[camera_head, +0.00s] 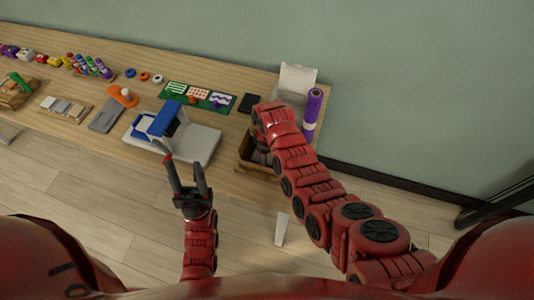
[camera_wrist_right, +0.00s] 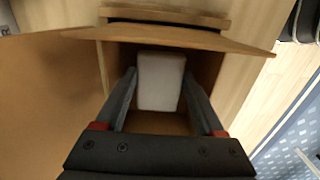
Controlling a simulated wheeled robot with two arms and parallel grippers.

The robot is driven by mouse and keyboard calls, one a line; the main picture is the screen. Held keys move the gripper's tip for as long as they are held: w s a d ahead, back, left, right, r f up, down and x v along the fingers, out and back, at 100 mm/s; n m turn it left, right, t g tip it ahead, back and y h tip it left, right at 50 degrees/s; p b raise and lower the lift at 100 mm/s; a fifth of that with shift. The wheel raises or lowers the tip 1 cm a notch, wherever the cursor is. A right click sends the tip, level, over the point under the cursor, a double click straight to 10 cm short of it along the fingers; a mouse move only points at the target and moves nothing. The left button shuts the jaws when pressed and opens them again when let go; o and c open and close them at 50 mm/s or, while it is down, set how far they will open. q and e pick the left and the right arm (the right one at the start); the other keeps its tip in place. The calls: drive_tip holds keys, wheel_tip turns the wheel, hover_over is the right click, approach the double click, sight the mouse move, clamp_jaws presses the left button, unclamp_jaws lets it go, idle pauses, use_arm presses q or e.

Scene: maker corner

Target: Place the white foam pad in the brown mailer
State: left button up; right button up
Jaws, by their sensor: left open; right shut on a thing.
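The brown mailer (camera_head: 247,158) is an open box at the right end of the table, partly covered by my right arm in the head view. In the right wrist view the mailer (camera_wrist_right: 50,85) shows its flaps spread and its opening facing the camera. The white foam pad (camera_wrist_right: 160,92) is inside that opening, between the fingers of my right gripper (camera_wrist_right: 160,76), which is shut on it. I cannot tell whether the pad touches the mailer's floor. In the head view my right gripper and the pad are hidden.
A purple roll (camera_head: 312,106) and an upright white panel (camera_head: 297,80) stand beside and behind the mailer. A blue-and-white machine (camera_head: 170,125) is left of it. A black flat item (camera_head: 249,102) and a green mat (camera_head: 178,88) lie behind. Several small objects fill the table's left.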

drive_tip(key=shift+f, duration=0.2)
drive_tip(key=shift+f, duration=0.25)
drive_tip(key=o, duration=1)
drive_tip(key=shift+r, duration=0.1)
